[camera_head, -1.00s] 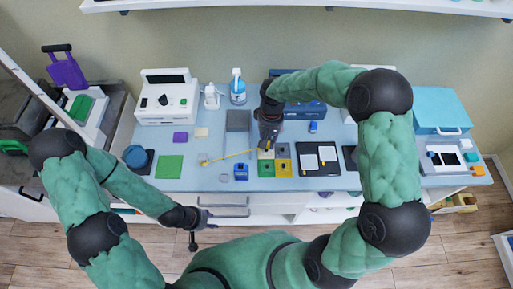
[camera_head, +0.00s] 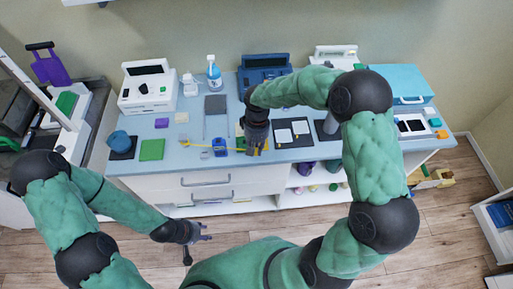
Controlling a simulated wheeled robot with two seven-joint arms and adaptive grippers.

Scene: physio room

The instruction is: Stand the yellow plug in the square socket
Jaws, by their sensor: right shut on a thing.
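My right gripper (camera_head: 256,149) is low over the front of the table, shut on the yellow plug. The plug is mostly hidden by the fingers; a bit of yellow (camera_head: 264,147) shows at their tips. A thin yellow cord (camera_head: 208,153) runs left from there. The gripper and forearm cover most of the coloured socket board, with only a yellow strip (camera_head: 239,130) showing beside the wrist. I cannot make out the square socket or whether the plug touches it. My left gripper (camera_head: 207,232) is in front of the table, empty, its fingers apart.
A small blue block (camera_head: 220,146) and a small pale block (camera_head: 205,155) lie left of the gripper. A black tray with white cards (camera_head: 292,132) is to the right. A green mat (camera_head: 152,150) and a blue cup (camera_head: 122,141) are at the left. White drawers (camera_head: 170,186) are below.

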